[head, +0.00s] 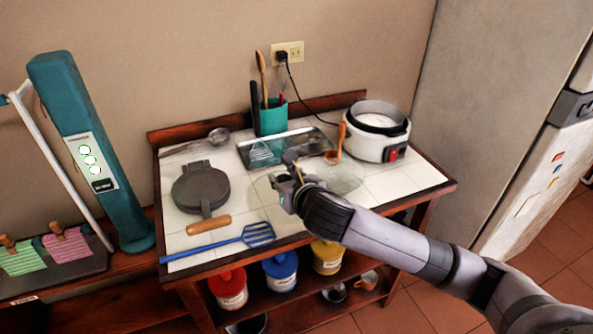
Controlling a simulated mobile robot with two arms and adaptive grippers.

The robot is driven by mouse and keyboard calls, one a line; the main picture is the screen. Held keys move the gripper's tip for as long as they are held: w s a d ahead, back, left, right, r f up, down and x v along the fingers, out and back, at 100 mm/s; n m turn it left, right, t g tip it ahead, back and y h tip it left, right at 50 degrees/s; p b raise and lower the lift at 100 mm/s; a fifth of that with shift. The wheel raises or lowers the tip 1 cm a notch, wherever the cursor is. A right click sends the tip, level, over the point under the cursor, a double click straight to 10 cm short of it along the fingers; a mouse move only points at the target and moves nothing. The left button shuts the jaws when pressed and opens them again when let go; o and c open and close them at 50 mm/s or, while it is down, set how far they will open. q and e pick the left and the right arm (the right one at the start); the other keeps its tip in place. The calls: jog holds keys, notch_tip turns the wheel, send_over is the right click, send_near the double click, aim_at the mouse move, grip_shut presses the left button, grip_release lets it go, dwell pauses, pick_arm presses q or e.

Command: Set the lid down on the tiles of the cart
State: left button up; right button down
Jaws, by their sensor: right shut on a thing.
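My right gripper (287,187) is over the tiled cart top (386,184), its arm coming in from the lower right. It is shut on the lid, which seems to be the clear glass disc (346,180) showing at both sides of the gripper. The gripper and wrist hide the lid's middle and knob. I cannot tell whether its rim touches the tiles. The white cooker (368,146) stands open at the cart's back right. My left gripper is not in view.
A dark round iron (200,187) with a wooden handle and a blue slotted turner (225,241) lie left of the gripper. A teal utensil cup (271,117) and glass board (300,140) are behind. Bare tiles show at the right front.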

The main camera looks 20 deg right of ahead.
jog(key=w+d+r+b, duration=0.1)
jog(key=w+r+b, duration=0.1)
jog(key=w+r, duration=0.75)
jog(key=f, duration=0.6)
jog(key=s+f, duration=0.1)
jog(key=f, duration=0.5)
jog(key=s+f, duration=0.1)
jog(key=f, duration=0.5)
jog(key=shift+f, duration=0.25)
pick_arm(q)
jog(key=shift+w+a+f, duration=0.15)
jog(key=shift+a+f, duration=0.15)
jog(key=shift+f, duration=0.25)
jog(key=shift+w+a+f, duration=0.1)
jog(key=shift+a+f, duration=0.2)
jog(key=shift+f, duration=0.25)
pick_arm(e)
jog(key=c, duration=1.2)
grip_release()
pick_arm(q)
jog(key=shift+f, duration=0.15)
pick_arm(e)
jog(key=v, duration=1.2)
jog(key=shift+a+f, duration=0.1)
jog(key=shift+a, duration=0.05)
